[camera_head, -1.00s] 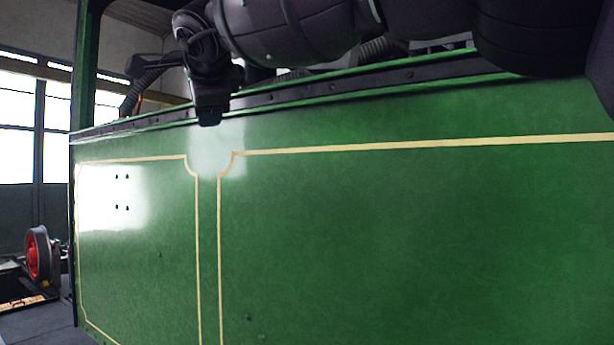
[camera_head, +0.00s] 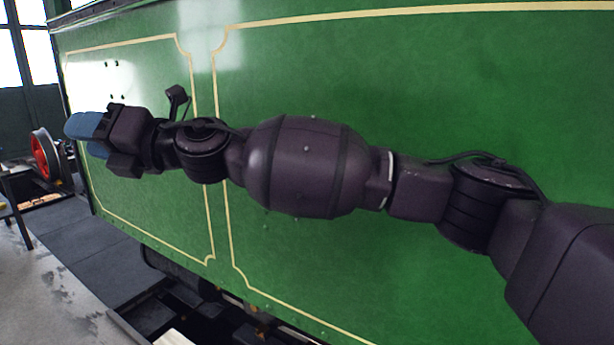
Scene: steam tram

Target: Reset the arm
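My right arm comes in from the right edge and stretches level across the picture in front of the tram's green side panel (camera_head: 420,80). My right gripper (camera_head: 84,130) is at the far left end of that arm, a dark body with blue finger pads pointing left. It overlaps the left part of the panel in the picture. The pads lie close together from this angle, so its opening cannot be made out. I see no object at its fingers. My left gripper is not in view.
The panel with cream lining fills most of the view, close behind my arm. A red wheel (camera_head: 43,155) stands at the left beyond the panel's end. Dark floor (camera_head: 95,265) and a worn grey surface (camera_head: 50,300) lie at lower left. Dark undergear shows below the panel.

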